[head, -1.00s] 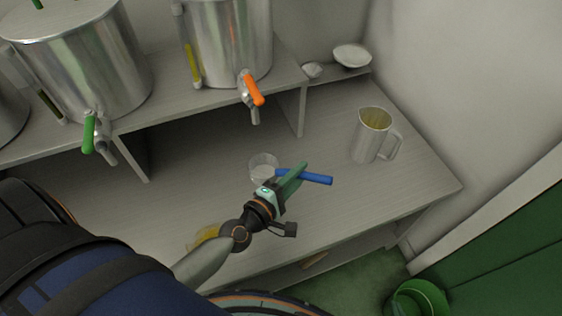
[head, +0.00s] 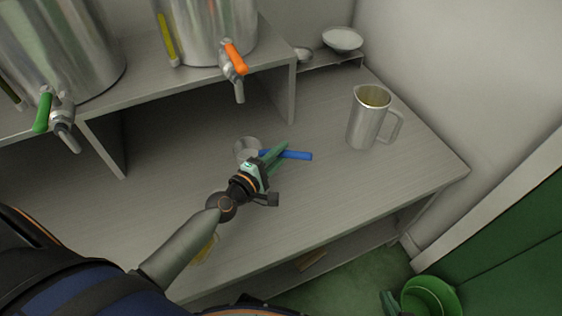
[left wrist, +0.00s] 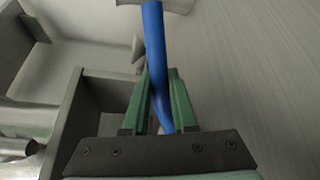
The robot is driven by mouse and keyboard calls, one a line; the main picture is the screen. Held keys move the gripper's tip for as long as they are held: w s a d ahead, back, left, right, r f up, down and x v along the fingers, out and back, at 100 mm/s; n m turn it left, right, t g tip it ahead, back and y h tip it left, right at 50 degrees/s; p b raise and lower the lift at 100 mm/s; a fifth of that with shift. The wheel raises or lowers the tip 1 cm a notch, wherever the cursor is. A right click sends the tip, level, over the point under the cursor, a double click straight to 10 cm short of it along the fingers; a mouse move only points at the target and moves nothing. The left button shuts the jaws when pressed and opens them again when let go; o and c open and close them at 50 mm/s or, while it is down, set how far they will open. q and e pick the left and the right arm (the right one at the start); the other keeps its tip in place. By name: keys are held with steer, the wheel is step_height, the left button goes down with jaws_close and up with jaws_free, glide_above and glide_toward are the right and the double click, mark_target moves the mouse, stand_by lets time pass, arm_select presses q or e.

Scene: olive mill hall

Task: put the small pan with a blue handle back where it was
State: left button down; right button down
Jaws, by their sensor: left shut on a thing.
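The small pan (head: 246,147) has a grey round bowl and a blue handle (head: 297,155) that points right. My left gripper (head: 275,155) is shut on the blue handle, close to the bowl. In the left wrist view the handle (left wrist: 154,45) runs between the green fingers, with a bit of grey metal at the top edge. The pan is over the grey worktop (head: 330,190); I cannot tell whether it touches it. A teal fingertip, apparently of my right gripper (head: 389,304), shows at the bottom edge of the head view; the rest is hidden.
A metal jug (head: 365,125) stands on the worktop at right. Steel tanks with a green tap (head: 43,112) and an orange tap (head: 236,58) stand on the raised shelf. A white bowl (head: 342,40) is at the back. A green bucket (head: 435,298) is below right. The worktop's middle is clear.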

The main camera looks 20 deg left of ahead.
arm_select(q)
steer(key=shift+f, duration=0.7)
steer(key=shift+r, duration=0.15)
steer(key=c, duration=1.2)
jaws_free()
steer(key=shift+f+b, duration=0.25)
steer(key=shift+b, duration=0.05)
steer(key=o, duration=0.5)
steer(key=shift+r, duration=0.1)
steer(key=shift+r, duration=0.15)
steer(key=shift+s, duration=0.3)
steer(key=b+v, duration=0.1)
steer(key=v, duration=0.9)
steer(key=shift+a, duration=0.1)
steer(key=shift+s+a, duration=0.15)
steer(key=shift+s, duration=0.5)
